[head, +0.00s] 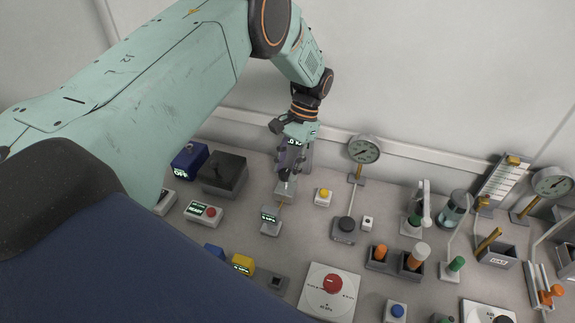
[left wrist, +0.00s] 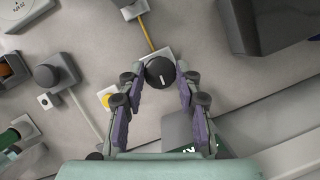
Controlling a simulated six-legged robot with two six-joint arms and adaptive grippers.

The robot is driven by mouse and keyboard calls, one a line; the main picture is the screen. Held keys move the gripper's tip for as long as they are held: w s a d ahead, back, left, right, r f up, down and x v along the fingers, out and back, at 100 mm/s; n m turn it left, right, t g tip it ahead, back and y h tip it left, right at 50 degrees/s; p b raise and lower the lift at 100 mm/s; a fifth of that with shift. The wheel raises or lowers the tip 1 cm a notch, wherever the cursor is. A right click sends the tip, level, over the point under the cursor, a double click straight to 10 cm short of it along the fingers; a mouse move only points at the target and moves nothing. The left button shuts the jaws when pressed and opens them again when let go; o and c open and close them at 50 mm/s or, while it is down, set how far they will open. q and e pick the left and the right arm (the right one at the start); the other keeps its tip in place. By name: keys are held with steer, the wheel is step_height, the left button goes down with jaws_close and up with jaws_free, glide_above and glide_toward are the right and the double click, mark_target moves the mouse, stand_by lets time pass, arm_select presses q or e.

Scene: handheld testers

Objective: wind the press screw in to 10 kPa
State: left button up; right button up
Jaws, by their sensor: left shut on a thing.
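My left gripper (head: 288,172) reaches down at the back of the bench with its fingers closed around a round black knob. In the left wrist view the gripper (left wrist: 163,78) has one finger on each side of this knob (left wrist: 160,72), which bears a white pointer mark. I take the knob to be the press screw; its grey base (head: 285,190) shows below the fingers. A display (head: 298,142) behind the gripper is partly covered, so I cannot read its full figure. A small grey unit with a lit readout (head: 270,219) stands in front, joined by a yellow line. My right gripper is out of view.
A yellow button box (head: 323,196) stands close to the right of the knob. A dark grey box (head: 223,174) stands to the left. A dial gauge (head: 364,150) rises at the right, and several other testers crowd the bench. The wall is close behind.

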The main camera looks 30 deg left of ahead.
arm_select(q)
steer(key=shift+r, duration=0.1)
steer(key=o, duration=1.2)
steer(key=shift+c, duration=0.2)
steer(key=v, duration=0.7)
steer(key=shift+r, duration=0.25)
steer(key=shift+w+r, duration=0.1)
